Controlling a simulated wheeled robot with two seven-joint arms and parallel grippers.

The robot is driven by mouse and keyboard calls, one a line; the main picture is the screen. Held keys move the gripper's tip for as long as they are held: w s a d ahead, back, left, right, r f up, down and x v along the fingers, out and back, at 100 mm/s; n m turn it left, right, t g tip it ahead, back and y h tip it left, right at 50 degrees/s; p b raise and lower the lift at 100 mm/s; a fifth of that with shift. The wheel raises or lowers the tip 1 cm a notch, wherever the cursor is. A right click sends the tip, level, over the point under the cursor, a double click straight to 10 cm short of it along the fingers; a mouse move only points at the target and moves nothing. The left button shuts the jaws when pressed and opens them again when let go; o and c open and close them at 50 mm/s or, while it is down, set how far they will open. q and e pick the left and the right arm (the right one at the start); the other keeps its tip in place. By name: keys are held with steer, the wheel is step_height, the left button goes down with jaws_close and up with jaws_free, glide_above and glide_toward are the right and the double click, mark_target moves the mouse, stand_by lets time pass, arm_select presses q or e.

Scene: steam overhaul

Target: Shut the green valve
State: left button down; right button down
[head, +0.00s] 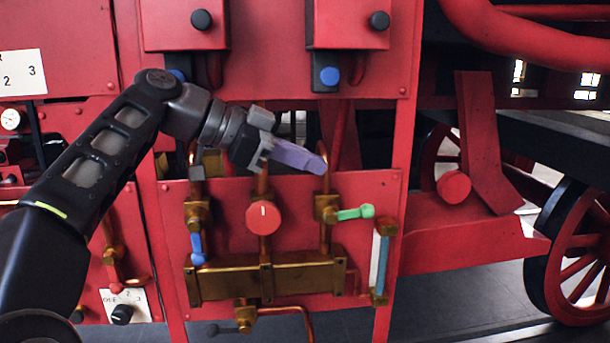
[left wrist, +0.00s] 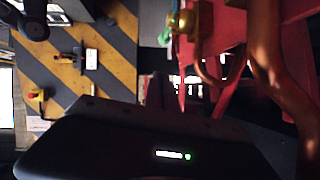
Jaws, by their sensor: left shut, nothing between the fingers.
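The green valve has a green lever handle (head: 355,212) that sticks out level to the right from a brass valve body (head: 326,207) on the red panel. In the left wrist view, a bit of green (left wrist: 167,28) shows at the top beside a brass part (left wrist: 202,22). My left gripper (head: 316,163), with purple fingers, is shut and empty. In the head view it appears above and slightly left of the green handle, apart from it, pointing right. My right gripper is not in view.
A blue lever (head: 197,248) hangs down on the left brass valve. A red round knob (head: 263,217) sits between the valves, above a brass manifold (head: 265,276). A glass tube gauge (head: 379,262) stands just right of and below the green handle. Copper pipes rise behind my gripper.

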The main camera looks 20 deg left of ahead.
mark_target(364, 207)
arm_select(q)
steer(key=w+d+f+p, duration=0.3)
steer(key=w+d+f, duration=0.2)
steer(key=w+f, duration=0.1)
steer(key=shift+d+f, duration=0.4)
steer(key=shift+f, duration=0.25)
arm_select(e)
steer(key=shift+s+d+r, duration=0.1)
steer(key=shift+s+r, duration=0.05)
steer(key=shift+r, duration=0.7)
arm_select(q)
steer(key=shift+s, duration=0.1)
